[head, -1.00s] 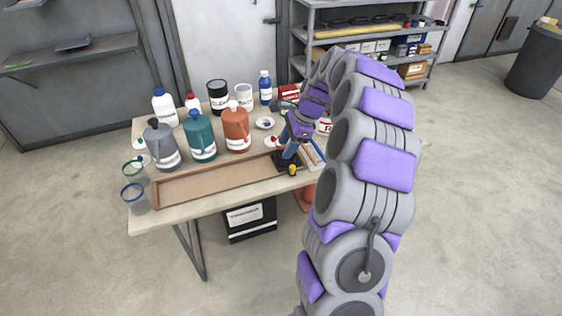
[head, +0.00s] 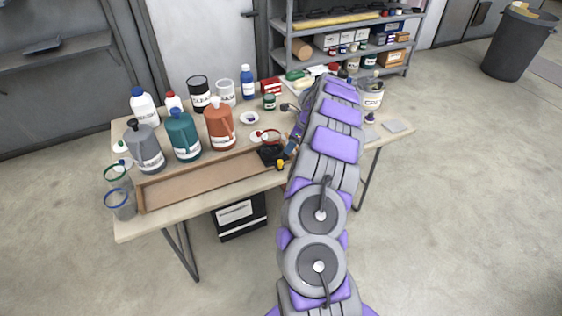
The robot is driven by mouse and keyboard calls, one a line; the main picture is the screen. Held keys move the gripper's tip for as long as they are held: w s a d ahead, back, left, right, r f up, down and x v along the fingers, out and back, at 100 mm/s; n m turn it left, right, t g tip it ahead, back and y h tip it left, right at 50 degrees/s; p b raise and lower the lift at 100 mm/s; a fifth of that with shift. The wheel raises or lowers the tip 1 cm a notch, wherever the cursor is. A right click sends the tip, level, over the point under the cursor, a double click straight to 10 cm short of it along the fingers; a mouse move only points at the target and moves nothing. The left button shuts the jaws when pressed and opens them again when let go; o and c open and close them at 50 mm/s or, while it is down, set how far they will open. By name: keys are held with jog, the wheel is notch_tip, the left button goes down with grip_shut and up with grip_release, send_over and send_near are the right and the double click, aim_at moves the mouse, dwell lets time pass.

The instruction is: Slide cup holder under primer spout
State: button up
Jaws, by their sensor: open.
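Three pump bottles stand in a row behind a shallow wooden tray (head: 205,185): grey (head: 147,152), teal (head: 184,140) and orange (head: 219,128). Their labels are too small to read, so I cannot tell which holds primer. A black piece (head: 268,155), apparently the cup holder, sits at the tray's right end, right of the orange bottle. My gripper (head: 290,151) is open at the black piece's right side. My arm partly hides it, and I cannot tell whether it touches.
Clear cups with a green rim (head: 115,173) and a blue rim (head: 121,204) stand at the tray's left end. White, black and blue containers line the table's back. A white tub (head: 371,95) stands right of my arm. The tray's left and middle are empty.

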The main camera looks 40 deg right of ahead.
aim_at(280, 161)
jog(key=b+x, duration=0.2)
jog(key=x, duration=0.8)
jog(key=shift+w+f+b, duration=0.1)
jog(key=shift+f+b, duration=0.25)
jog(key=shift+b, duration=0.05)
grip_shut()
